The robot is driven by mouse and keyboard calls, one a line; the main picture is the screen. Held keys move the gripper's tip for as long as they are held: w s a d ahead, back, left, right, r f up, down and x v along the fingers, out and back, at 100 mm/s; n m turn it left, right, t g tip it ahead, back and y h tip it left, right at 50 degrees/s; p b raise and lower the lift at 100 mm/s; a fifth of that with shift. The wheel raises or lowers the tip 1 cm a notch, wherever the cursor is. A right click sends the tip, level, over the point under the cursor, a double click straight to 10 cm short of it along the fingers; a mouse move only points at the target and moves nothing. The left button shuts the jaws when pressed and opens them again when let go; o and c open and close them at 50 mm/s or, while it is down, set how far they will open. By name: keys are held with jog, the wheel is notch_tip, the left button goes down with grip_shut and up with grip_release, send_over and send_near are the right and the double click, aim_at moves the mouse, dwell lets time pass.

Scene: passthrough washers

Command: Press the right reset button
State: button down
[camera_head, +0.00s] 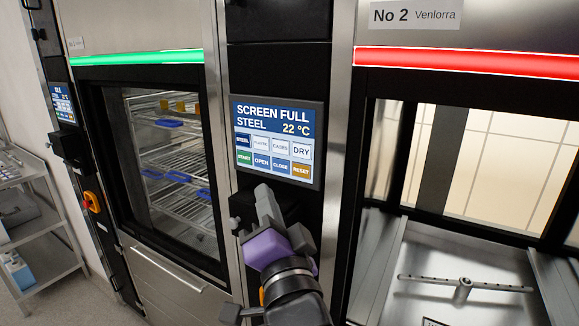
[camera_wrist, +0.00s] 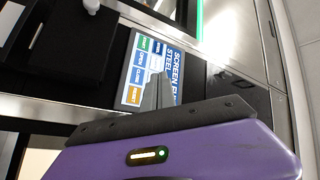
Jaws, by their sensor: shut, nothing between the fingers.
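A control panel (camera_head: 277,141) on the post between the two washers reads "SCREEN FULL STEEL" and 22 °C. Its orange RESET button (camera_head: 300,171) is at the lower right of the screen. In the wrist view the panel is turned on its side, and the orange button (camera_wrist: 133,95) shows left of my fingers. My gripper (camera_head: 263,190) is shut and empty, its tip just below the screen's lower edge in the head view. In the wrist view my gripper (camera_wrist: 159,78) overlaps part of the screen. I cannot tell whether it touches the panel.
The right washer, No 2, has a red light bar (camera_head: 470,62) and an open-looking chamber with a spray arm (camera_head: 464,287). The left washer has a green light bar (camera_head: 135,58) and racks inside. A second panel (camera_head: 62,101) and a metal cart (camera_head: 40,215) stand at far left.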

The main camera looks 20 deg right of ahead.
aim_at(292, 166)
jog(key=shift+d+f+m, duration=0.15)
jog(key=shift+f+m, duration=0.15)
jog(key=shift+m, duration=0.3)
jog(key=shift+d, duration=0.1)
jog(key=shift+w+d+p, duration=0.55)
jog(key=shift+w+d, duration=0.3)
jog(key=shift+d, duration=0.3)
jog(key=shift+w+d+p, duration=0.6)
jog(key=shift+w+d, duration=0.3)
jog(key=shift+d, duration=0.3)
jog(key=shift+w+d+p, duration=0.55)
jog(key=shift+w+d, duration=0.3)
jog(key=shift+d, duration=0.3)
jog(key=shift+w+d, duration=0.2)
jog(key=shift+d, duration=0.1)
jog(key=shift+w+d, duration=0.2)
jog(key=shift+d, duration=0.1)
jog(key=shift+a, duration=0.1)
dwell(0.4)
jog(key=shift+s+a+b, duration=0.45)
jog(key=shift+a+b, duration=0.05)
